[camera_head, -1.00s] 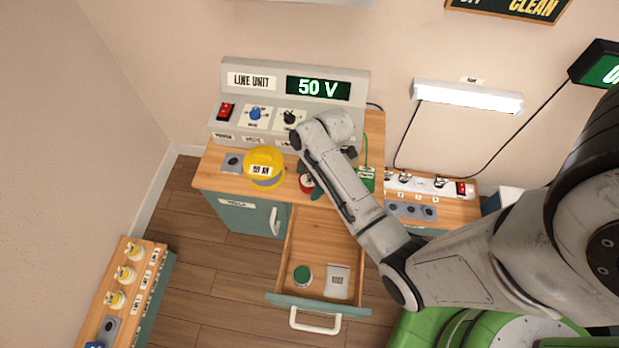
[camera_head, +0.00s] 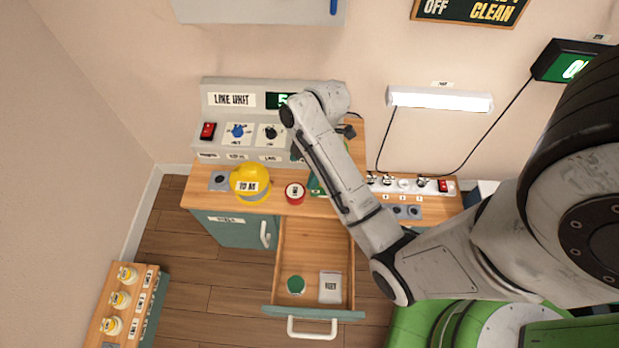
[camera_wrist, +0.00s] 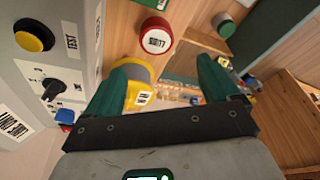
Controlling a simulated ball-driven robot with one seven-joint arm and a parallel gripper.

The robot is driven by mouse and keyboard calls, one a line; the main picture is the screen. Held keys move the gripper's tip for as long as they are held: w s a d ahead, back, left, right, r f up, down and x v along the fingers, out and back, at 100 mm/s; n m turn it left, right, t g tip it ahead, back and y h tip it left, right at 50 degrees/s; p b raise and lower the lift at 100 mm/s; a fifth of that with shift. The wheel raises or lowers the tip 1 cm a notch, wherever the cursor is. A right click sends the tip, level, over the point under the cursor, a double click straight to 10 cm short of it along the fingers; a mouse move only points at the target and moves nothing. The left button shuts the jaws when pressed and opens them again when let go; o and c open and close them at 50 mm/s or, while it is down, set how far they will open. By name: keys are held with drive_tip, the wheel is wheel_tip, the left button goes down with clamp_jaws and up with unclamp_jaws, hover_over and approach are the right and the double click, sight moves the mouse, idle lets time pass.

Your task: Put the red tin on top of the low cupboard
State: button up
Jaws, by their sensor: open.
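The red tin (camera_head: 295,193) stands upright on the wooden top of the low cupboard (camera_head: 210,201), near its front edge and above the open drawer. It has a white label on its lid and also shows in the wrist view (camera_wrist: 155,36). My gripper (camera_wrist: 168,66) is open in the wrist view, with its two green fingers apart and nothing held between them. The tin lies beyond the fingertips, clear of both. In the head view my arm hides most of the gripper, which is over the back part of the cupboard near the line unit.
The line unit (camera_head: 225,125) rises behind. The open drawer (camera_head: 313,250) holds a green-topped tin (camera_head: 296,284) and a grey labelled box (camera_head: 330,286). A power strip (camera_head: 405,184) lies to the right.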

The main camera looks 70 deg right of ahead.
drive_tip(key=s+a+r+m+h, duration=0.1)
drive_tip(key=s+a+m+h, duration=0.1)
drive_tip(key=s+a+m, duration=0.8)
drive_tip(key=a, duration=0.3)
drive_tip(key=shift+s+m+g+h, duration=0.15)
drive_tip(key=shift+m+g+h, duration=0.15)
drive_tip(key=shift+g, duration=0.1)
drive_tip(key=shift+a, duration=0.1)
